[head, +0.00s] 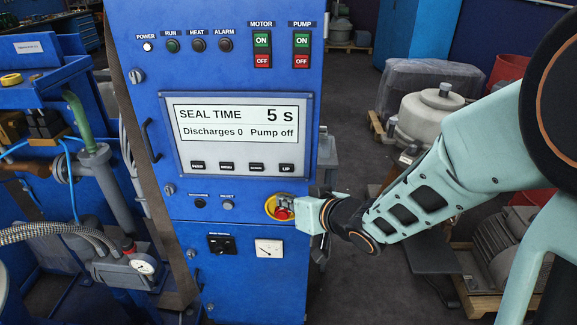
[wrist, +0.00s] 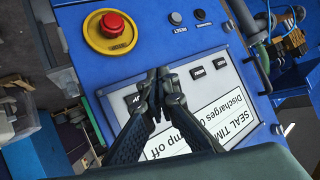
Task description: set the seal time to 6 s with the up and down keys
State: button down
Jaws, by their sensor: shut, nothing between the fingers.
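The display (head: 238,125) on the blue cabinet reads SEAL TIME 5 S, with Discharges 0 and Pump off below. Under it is a row of dark keys, with the UP key (head: 287,168) at the right end and the DOWN key (head: 257,167) to its left. In the wrist view the panel appears turned, with the UP key (wrist: 133,100) left of the fingertips. My gripper (wrist: 160,74) is shut and empty, its tips overlapping the key row and hiding part of it. Contact cannot be told. In the head view the fingers cannot be made out.
A red emergency stop on a yellow base (head: 281,209) sits below the panel, close to my wrist; it also shows in the wrist view (wrist: 112,25). Motor (head: 262,50) and pump (head: 301,50) switches are above the display. A handle (head: 151,140) stands out at left.

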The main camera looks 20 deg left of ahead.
jog(key=p, duration=0.2)
send_near(281, 172)
jog(key=shift+s+f+x, duration=0.1)
jog(key=shift+s+x, duration=0.05)
jog(key=shift+x, duration=0.75)
jog(key=shift+s+f+x, duration=0.1)
jog(key=shift+x, duration=0.75)
jog(key=shift+s+f+x, duration=0.1)
jog(key=shift+s+x, duration=0.05)
jog(key=shift+x, duration=0.75)
jog(key=shift+w+a, duration=0.1)
jog(key=shift+a, duration=0.05)
jog(key=shift+w, duration=0.3)
jog(key=shift+w+a+p, duration=0.15)
jog(key=shift+w+p, duration=0.2)
jog(key=shift+p, duration=0.15)
jog(key=shift+s, duration=0.8)
jog(key=shift+s+d+b, duration=0.25)
jog(key=shift+s, duration=0.55)
jog(key=shift+s+d+b, duration=0.2)
jog(key=shift+s+d, duration=0.1)
jog(key=shift+s, duration=0.5)
jog(key=shift+s+d+b, duration=0.25)
jog(key=shift+s, duration=0.55)
